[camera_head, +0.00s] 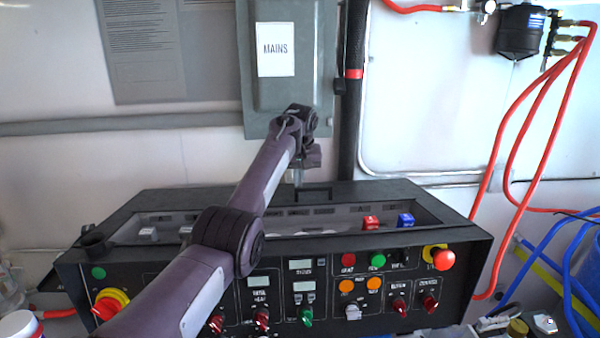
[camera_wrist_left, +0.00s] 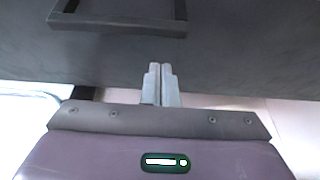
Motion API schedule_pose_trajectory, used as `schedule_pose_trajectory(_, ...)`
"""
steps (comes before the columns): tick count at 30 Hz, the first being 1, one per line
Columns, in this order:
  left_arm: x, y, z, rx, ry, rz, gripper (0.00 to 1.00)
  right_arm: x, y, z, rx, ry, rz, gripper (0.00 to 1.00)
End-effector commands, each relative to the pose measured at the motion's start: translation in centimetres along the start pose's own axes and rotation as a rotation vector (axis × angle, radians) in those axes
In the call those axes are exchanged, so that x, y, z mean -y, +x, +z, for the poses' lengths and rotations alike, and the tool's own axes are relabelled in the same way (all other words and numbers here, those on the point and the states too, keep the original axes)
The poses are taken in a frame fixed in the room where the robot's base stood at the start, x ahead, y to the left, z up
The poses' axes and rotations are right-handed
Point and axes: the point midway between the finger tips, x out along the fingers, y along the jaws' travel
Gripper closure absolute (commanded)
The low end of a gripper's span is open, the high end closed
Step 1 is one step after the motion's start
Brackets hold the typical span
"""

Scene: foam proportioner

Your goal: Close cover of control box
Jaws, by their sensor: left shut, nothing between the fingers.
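The black control box (camera_head: 465,232) stands along the lower half of the head view. Its top recess is uncovered, with a red switch (camera_head: 370,222) and a blue switch (camera_head: 405,220) showing inside. A dark cover panel with a bar handle (camera_head: 316,192) shows at the back edge of the box. In the left wrist view the dark cover (camera_wrist_left: 230,50) fills the top, with its handle (camera_wrist_left: 118,22) above and left of the fingertips. My left gripper (camera_head: 296,178) is shut and empty near the back edge; its fingers (camera_wrist_left: 160,75) overlap the cover's edge in view. Contact is unclear. My right gripper is not in view.
A grey mains box (camera_head: 290,95) hangs on the wall close behind my left wrist. A black vertical pipe (camera_head: 350,100) runs beside it. Red hoses (camera_head: 505,150) and blue hoses (camera_head: 575,265) lie to the right. Knobs and buttons cover the front panel.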

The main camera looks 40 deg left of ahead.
Motion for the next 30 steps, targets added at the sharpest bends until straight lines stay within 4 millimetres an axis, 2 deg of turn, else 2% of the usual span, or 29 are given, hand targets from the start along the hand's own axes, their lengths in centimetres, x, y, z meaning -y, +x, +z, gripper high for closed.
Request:
schedule_pose_trajectory(5, -0.2, -0.9, 1.1, -0.007, 0.002, 0.005, 1.0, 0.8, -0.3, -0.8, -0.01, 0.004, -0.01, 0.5)
schedule_pose_trajectory(15, -0.1, -1.9, 3.0, -0.006, 0.001, 0.004, 1.0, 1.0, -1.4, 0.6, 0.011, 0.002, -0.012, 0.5)
schedule_pose_trajectory(30, -0.1, -2.1, 3.2, -0.007, 0.0, 0.004, 1.0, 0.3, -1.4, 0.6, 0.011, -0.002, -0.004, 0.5)
